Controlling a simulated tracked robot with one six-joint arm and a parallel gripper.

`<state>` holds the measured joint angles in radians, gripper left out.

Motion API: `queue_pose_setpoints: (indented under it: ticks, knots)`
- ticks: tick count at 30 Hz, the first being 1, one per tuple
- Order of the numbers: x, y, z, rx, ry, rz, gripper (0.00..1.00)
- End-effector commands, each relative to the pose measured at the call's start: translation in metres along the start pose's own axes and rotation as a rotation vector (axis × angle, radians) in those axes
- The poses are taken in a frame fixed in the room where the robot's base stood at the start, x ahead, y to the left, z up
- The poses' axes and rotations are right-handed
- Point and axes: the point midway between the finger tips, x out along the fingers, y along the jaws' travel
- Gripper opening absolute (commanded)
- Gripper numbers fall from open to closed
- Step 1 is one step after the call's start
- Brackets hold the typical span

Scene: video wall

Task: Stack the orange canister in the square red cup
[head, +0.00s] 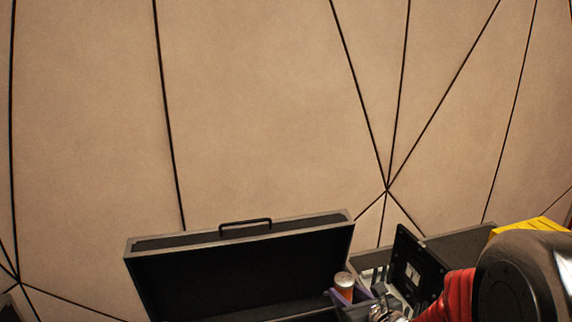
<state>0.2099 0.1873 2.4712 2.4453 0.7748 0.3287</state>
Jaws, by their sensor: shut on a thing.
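The orange canister (344,284) has a pale top and stands upright low in the head view, right of centre. My gripper (350,296) is at the bottom of the view, with purplish finger parts on both sides of the canister; it is shut on it. The lower part of the canister is hidden by the gripper and the frame edge. I cannot make out the square red cup in this view. The ribbed red part and dark rounded housing at lower right belong to my arm.
An open dark case (240,268) with a top handle fills the lower middle, left of the canister. A black panel (417,270) stands right of the canister. A yellow object (528,229) is at the right. A tan panelled wall (270,110) rises behind.

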Motion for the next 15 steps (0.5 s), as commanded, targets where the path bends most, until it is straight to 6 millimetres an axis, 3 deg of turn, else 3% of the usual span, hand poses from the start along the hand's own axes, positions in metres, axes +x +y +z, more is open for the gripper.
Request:
queue_pose_setpoints:
  ticks: [10,15]
  knots:
    - [0.001,0.001,-0.002,0.000,0.000,0.002,0.14]
    - [0.005,0.003,-0.021,0.004,0.002,0.006,0.14]
